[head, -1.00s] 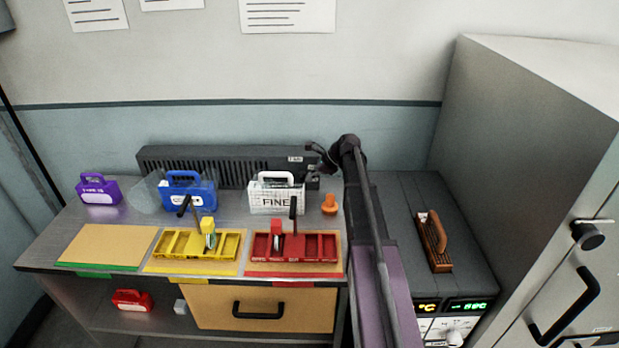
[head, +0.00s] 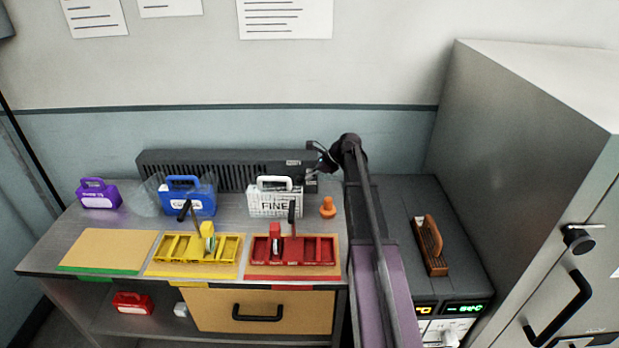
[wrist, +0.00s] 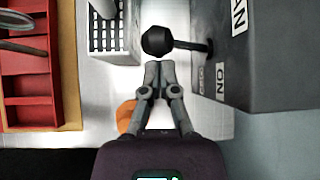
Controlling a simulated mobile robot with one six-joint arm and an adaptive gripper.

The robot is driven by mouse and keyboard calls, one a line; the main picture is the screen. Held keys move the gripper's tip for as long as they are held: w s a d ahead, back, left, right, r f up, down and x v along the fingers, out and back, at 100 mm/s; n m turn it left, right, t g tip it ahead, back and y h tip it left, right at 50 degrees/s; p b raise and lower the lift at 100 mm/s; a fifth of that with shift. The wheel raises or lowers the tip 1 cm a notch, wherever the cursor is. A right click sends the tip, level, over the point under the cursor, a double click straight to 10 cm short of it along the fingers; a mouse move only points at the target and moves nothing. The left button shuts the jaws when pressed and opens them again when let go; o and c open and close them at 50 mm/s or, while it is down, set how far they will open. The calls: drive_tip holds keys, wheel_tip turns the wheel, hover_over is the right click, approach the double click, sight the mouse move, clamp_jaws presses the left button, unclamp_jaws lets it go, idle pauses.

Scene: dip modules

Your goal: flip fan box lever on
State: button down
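The fan box (head: 215,170) is a long dark grey grilled box at the back of the table. Its end fills the right of the wrist view (wrist: 255,60), with FAN and ON labels and another small label partly readable. The lever (wrist: 158,41) is a dark rod with a round black knob, sticking out leftward from the box there. My gripper (wrist: 158,66) is shut and empty, with its fingertips together just below the knob in that view. I cannot tell whether they touch it. In the head view, my gripper is at the box's right end, where the lever is hard to make out.
A white FINE case (head: 275,200) and an orange knob-shaped piece (head: 327,208) stand near my arm. Blue (head: 187,197) and purple (head: 98,194) cases stand further left. Yellow (head: 198,256) and red (head: 320,252) trays lie in front. A tall grey cabinet (head: 520,150) stands at right.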

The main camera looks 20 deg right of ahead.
drive_tip(key=w+d+p+v, duration=0.1)
drive_tip(key=p+v, duration=0.4)
drive_tip(key=v, duration=0.3)
drive_tip(key=shift+d+f, duration=0.15)
drive_tip(key=shift+d, duration=0.05)
idle(0.6)
